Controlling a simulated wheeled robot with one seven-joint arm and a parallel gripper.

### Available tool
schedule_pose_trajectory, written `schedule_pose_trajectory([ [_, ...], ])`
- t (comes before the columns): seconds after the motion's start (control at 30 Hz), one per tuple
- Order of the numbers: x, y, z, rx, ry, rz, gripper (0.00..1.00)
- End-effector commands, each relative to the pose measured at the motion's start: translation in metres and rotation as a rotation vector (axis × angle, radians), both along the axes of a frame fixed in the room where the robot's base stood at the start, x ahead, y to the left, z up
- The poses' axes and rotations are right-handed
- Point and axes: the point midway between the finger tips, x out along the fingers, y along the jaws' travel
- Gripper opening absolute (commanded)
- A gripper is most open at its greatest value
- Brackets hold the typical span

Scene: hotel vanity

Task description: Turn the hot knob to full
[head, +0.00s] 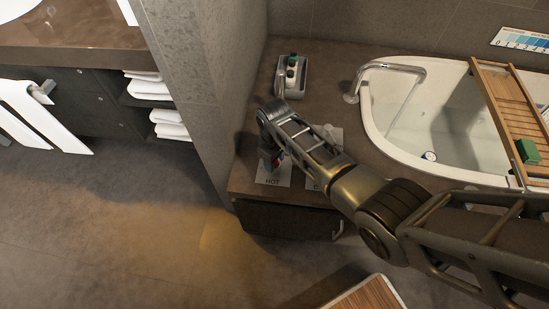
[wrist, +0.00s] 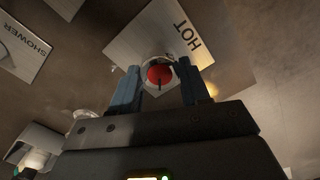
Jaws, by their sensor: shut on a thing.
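The hot knob (wrist: 159,74) has a red cap and sits on a pale plate (wrist: 150,30) marked HOT. It lies between the two blue-grey fingers of my gripper (wrist: 156,78), which is shut on it. A thin dark mark shows at the near side of the red cap. The HOT plate (head: 271,177) is partly hidden by my arm.
A SHOWER plate (wrist: 22,45) is at left in the wrist view. A tray with bottles (head: 291,75), a curved spout (head: 395,67) and the bathtub (head: 375,130) lie beyond. A grey wall (head: 205,70) stands close on the left.

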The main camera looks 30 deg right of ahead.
Motion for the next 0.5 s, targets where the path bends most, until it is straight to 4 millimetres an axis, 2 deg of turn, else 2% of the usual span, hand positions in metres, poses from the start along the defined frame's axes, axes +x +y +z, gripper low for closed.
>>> schedule_pose_trajectory([
  [0.5,0.001,0.0008,0.0013,0.001,-0.003,0.466,0.15],
])
